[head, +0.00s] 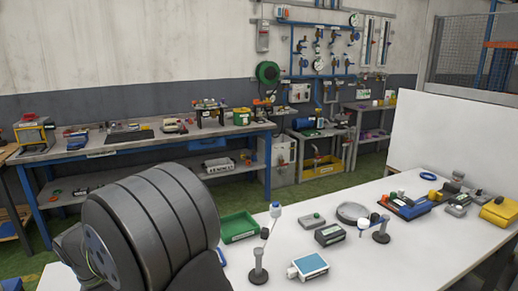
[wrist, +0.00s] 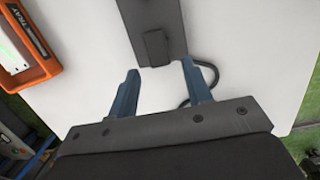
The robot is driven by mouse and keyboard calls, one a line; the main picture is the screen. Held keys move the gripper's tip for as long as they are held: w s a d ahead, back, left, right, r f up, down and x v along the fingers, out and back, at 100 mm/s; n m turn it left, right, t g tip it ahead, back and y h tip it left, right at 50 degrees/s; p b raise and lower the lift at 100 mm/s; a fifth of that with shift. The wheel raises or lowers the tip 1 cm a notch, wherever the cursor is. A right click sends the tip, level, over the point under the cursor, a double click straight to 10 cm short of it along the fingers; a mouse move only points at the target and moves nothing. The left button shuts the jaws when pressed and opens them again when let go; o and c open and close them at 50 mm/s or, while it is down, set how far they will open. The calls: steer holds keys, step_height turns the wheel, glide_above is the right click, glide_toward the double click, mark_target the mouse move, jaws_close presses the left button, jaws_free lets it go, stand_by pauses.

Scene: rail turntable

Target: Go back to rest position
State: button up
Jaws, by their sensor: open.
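My gripper (wrist: 160,80) shows in the wrist view with its two blue fingers spread apart. Nothing is held between them. A dark grey bar with a small black block at its end (wrist: 155,47) lies just beyond the fingertips, over the white table. I cannot tell whether the fingers touch it. In the head view, a large dark link of my arm fills the lower left, and my gripper is not visible there.
The white table (head: 335,272) carries a green tray (head: 240,229), a blue-topped box (head: 310,264), two small posts and a yellow case (head: 499,212). An orange tray (wrist: 48,48) and a black cable (wrist: 211,73) show in the wrist view. A workbench (head: 90,152) stands behind.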

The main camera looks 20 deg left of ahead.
steer(key=shift+d+f, duration=0.1)
steer(key=shift+f, duration=0.7)
steer(key=shift+w+r, duration=0.1)
steer(key=shift+r, duration=0.05)
